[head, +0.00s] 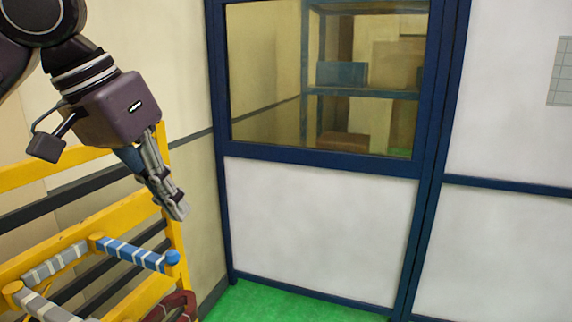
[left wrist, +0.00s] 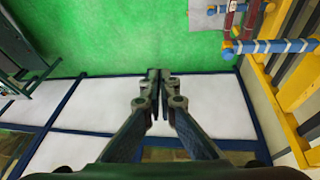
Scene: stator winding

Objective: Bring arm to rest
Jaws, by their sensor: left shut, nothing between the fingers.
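My left gripper (head: 178,208) hangs from the upper left in the head view, fingers angled down to the right. Its fingers are together with nothing between them. It is in the air above and right of the yellow rack (head: 70,240), apart from it as far as I can tell. In the left wrist view the gripper (left wrist: 159,75) shows shut fingertips in front of the white wall panels and green floor. My right gripper is in neither view.
The rack carries a blue striped bar (head: 135,254) and grey striped bars (head: 55,264). A blue-framed partition with a window (head: 325,80) stands behind. Green floor (head: 290,300) is clear at its foot. A dark frame (left wrist: 25,60) stands at left in the wrist view.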

